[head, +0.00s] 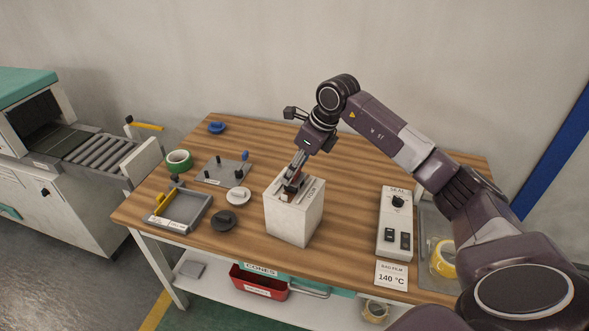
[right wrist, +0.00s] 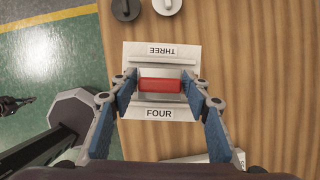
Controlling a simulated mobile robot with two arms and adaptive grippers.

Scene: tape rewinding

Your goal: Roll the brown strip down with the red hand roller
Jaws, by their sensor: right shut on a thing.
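The red hand roller (right wrist: 160,85) shows in the right wrist view as a red cylinder lying across the opening of a white box. The box (head: 290,221) stands on the table in the head view, with labels THREE and FOUR on its top. My right gripper (head: 297,170) reaches down into the box's opening. In the right wrist view its fingers (right wrist: 160,88) are at the two ends of the red cylinder, shut on it. The roller's lower part is hidden in the box. I cannot make out the brown strip. My left gripper is not seen in the head view.
Left of the box are a grey tray (head: 168,222), a pegged plate (head: 212,179), green tape (head: 178,156), and white (head: 238,195) and black (head: 223,221) discs. A SEAL control box (head: 387,241) stands to the right. The wood between the two boxes is clear.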

